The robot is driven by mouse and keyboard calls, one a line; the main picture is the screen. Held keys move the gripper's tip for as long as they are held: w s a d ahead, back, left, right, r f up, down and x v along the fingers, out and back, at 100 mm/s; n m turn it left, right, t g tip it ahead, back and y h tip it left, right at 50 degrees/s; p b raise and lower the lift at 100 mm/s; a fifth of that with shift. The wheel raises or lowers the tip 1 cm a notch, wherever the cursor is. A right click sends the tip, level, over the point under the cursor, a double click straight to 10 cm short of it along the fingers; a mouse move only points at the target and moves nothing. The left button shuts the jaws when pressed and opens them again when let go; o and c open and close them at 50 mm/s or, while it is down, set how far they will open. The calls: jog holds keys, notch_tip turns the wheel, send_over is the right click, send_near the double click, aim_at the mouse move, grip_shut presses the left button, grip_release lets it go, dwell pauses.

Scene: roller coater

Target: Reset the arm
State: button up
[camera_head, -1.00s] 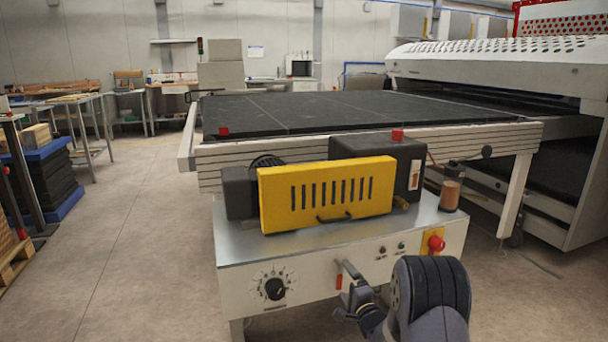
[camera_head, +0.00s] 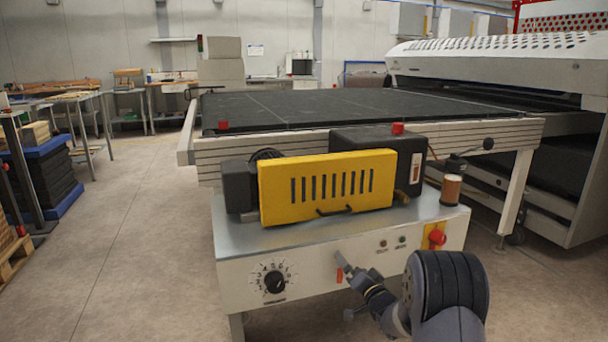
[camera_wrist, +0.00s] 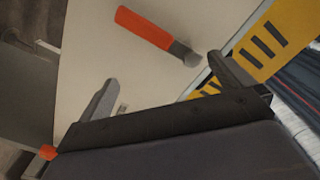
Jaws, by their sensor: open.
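My gripper (camera_head: 343,262) is in front of the machine's white front panel (camera_head: 310,278), near a small red-orange lever (camera_head: 340,275). In the wrist view my gripper (camera_wrist: 164,70) has its two grey fingers spread wide, with nothing held. The lever (camera_wrist: 145,28) shows ahead of the fingers, tilted, with a grey metal end. It appears apart from both fingers. My forearm comes in from the lower right of the head view.
The yellow slotted cover (camera_head: 325,187) stands above the panel. A dial (camera_head: 273,281) is at left and a red knob on a yellow plate (camera_head: 436,238) at right. A brown cylinder (camera_head: 451,189) stands on the machine top. Open floor (camera_head: 130,240) lies to the left.

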jog(key=n, duration=0.1)
jog(key=n+b, duration=0.1)
jog(key=n, duration=0.1)
jog(key=r+n+b, duration=0.1)
jog(key=shift+w+d+r, duration=0.1)
jog(key=shift+d, duration=0.15)
jog(key=n+b, duration=0.1)
jog(key=n, duration=0.1)
jog(key=r+n+b, duration=0.1)
jog(key=n, duration=0.1)
jog(key=shift+r, duration=0.15)
jog(key=shift+s+d+r, duration=0.1)
jog(key=shift+s, duration=0.3)
